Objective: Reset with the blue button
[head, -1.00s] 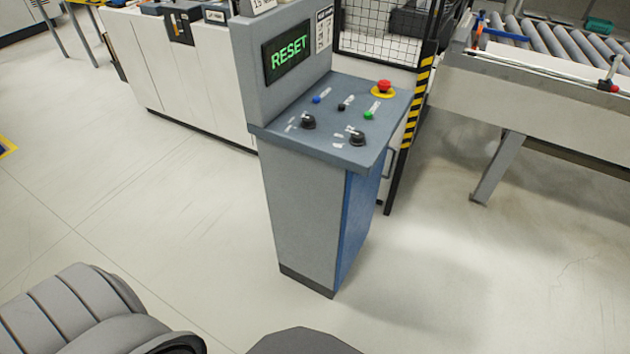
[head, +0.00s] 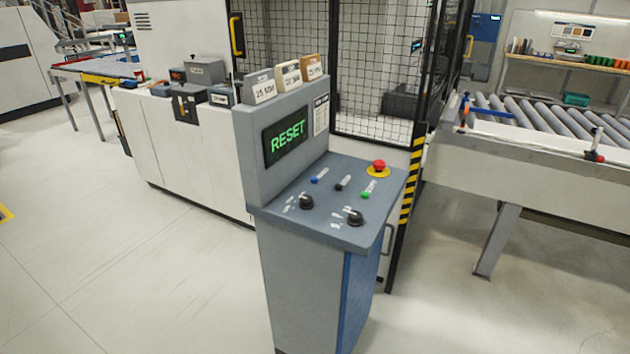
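The control console (head: 300,270) stands upright in the middle of the head view. Its sloped top carries a small blue button (head: 313,181) at the left of a row, with a black button (head: 338,187) and a green button (head: 364,195) beside it. A red mushroom button on a yellow ring (head: 378,167) sits at the back right. Two black knobs (head: 306,202) are nearer the front edge. The screen (head: 286,137) shows RESET in green letters. Neither of my grippers is in view.
A black mesh fence with a yellow-black striped post (head: 412,180) stands right behind the console. A roller conveyor (head: 550,120) is at the right and a white machine (head: 200,160) behind left. Several labelled blocks stand on the console. The floor at left is clear.

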